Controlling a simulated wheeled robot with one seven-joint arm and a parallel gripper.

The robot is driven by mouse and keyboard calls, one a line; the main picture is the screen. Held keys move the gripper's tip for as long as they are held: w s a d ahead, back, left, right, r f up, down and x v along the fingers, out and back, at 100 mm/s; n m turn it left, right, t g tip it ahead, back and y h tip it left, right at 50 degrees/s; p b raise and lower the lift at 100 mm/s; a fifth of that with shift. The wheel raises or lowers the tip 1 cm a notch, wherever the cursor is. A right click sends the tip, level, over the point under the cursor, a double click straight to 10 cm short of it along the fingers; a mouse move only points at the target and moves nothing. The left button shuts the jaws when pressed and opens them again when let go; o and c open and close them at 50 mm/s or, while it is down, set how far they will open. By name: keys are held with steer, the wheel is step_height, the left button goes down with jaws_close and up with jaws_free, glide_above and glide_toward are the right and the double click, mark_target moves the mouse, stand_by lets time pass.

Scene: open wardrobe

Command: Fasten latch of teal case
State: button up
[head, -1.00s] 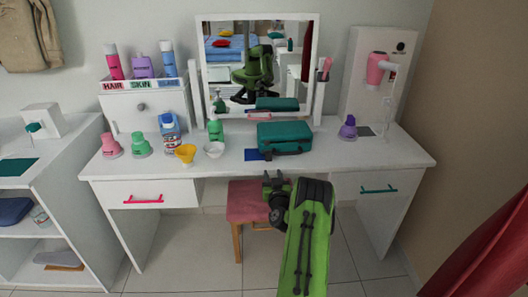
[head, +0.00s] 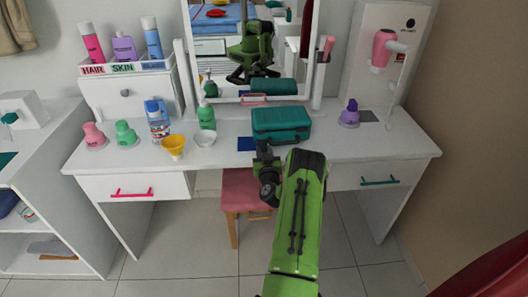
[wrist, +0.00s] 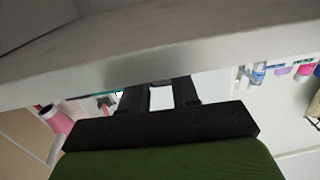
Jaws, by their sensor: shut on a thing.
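The teal case (head: 281,127) lies on the white dressing table below the mirror, its lid down. Its latch is too small or covered to make out. My gripper (head: 264,150) is at the lower left of the case's front, over the table's front edge, and is shut on the latch there, as far as I can judge. In the wrist view, which is upside down, the gripper fingers (wrist: 158,96) show from close up, with white between them. Their tips are hidden by the table edge, and only a thin teal strip (wrist: 105,93) shows beside them.
A pink stool (head: 242,190) stands underneath. The tabletop right of the case is fairly clear.

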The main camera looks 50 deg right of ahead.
jaws_close()
steer(key=shift+r, duration=0.1)
